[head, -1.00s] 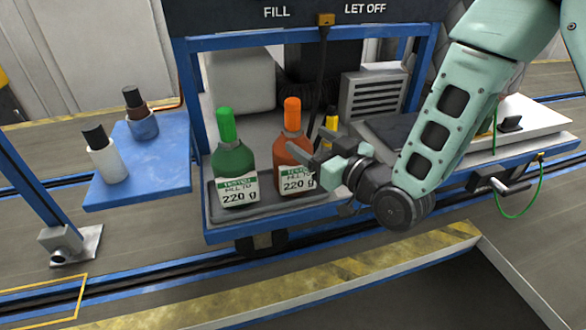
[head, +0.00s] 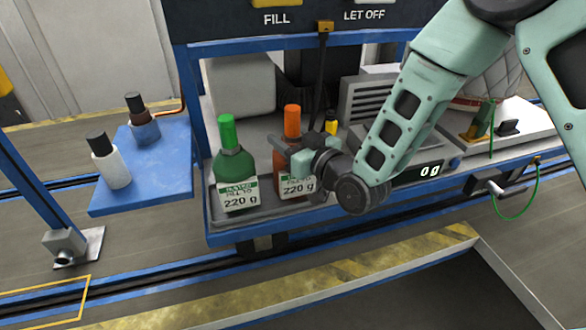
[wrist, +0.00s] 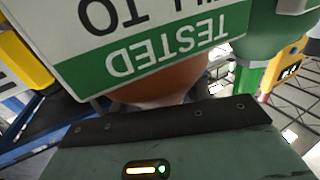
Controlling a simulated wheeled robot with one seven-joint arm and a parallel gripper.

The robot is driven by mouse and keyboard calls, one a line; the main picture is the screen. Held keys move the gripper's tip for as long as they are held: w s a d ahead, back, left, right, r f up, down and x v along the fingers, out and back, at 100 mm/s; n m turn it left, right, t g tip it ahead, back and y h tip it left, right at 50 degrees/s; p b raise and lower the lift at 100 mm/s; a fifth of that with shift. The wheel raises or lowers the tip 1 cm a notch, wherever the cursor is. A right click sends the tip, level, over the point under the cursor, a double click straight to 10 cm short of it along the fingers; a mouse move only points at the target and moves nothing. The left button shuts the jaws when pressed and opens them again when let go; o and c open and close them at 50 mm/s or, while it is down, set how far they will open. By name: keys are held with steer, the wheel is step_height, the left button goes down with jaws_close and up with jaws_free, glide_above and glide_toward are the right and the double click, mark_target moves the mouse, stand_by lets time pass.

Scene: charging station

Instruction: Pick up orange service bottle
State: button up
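The orange service bottle (head: 289,182) stands upright on the grey tray (head: 265,218), with an orange cap and a white and green label reading 220 g. My gripper (head: 287,156) is right at it from the right, its fingers apart and overlapping the bottle's upper body, hiding part of it. I cannot tell whether the fingers touch it. In the wrist view, the bottle's label (wrist: 150,45) fills the upper part close up, with a bit of the orange body (wrist: 160,88) below it. The fingers do not show clearly there.
A green bottle (head: 235,168) stands on the tray just left of the orange one. A small yellow-capped bottle (head: 331,122) is behind my gripper. White (head: 112,168) and brown (head: 145,128) bottles stand on the blue side shelf (head: 150,182). A scale display (head: 428,171) reads 0 g.

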jaws_close()
steer(key=shift+r, duration=0.15)
